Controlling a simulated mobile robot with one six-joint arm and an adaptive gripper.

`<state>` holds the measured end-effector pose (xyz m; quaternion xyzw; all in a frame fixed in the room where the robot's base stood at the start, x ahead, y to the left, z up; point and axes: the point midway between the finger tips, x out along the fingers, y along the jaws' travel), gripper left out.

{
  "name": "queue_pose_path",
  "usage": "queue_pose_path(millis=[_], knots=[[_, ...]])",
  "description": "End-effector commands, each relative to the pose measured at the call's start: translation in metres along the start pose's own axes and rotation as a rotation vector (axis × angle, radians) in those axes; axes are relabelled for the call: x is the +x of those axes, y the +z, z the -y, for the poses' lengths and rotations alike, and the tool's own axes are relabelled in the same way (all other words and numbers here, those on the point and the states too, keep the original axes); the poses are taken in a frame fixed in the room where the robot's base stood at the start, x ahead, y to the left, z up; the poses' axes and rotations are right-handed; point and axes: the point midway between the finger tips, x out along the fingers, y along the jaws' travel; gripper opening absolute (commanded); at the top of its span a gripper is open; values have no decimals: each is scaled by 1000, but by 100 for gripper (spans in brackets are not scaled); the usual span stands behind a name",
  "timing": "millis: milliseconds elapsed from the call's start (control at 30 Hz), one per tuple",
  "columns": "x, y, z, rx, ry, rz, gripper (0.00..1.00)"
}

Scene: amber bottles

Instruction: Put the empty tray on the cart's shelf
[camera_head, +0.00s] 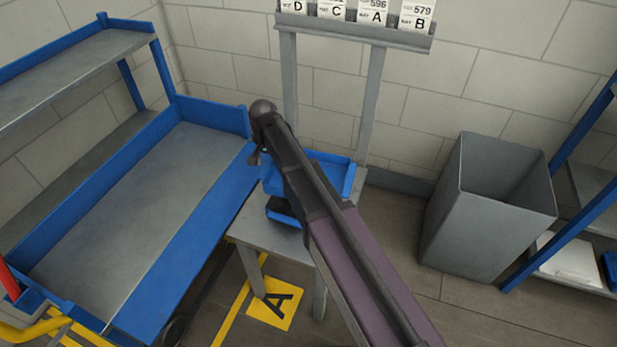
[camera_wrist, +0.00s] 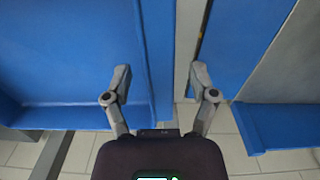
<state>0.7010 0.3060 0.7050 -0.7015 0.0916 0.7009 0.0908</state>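The blue tray (camera_head: 345,178) rests on a small grey table (camera_head: 245,225). My arm crosses in front of it and hides much of it; the part of its inside that shows is empty. In the wrist view the tray (camera_wrist: 70,60) fills the left side. My gripper (camera_wrist: 160,76) is open, its fingers apart, with the tray's side wall (camera_wrist: 158,50) seen between them; I cannot tell how far down they reach. The blue cart (camera_head: 185,250) stands left of the table, with a bare grey lower deck (camera_head: 120,205) and an upper shelf (camera_head: 85,70).
The cart's blue edge (camera_wrist: 232,40) lies close to the tray, across a narrow strip of table. A grey bin (camera_head: 480,220) and a blue-framed rack (camera_head: 570,230) stand at right. A grey sign frame (camera_head: 370,95) with lettered cards stands behind. A yellow A marker (camera_head: 277,303) is on the floor.

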Motion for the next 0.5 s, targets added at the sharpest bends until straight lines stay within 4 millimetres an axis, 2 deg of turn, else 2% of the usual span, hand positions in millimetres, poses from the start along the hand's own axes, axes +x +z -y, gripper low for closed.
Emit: queue_pose_path(millis=[33, 233, 267, 500], knots=[[0, 0, 0, 0, 0, 0, 62], [0, 0, 0, 0, 0, 0, 3], [0, 0, 0, 0, 0, 0, 0], [0, 0, 0, 0, 0, 0, 0]])
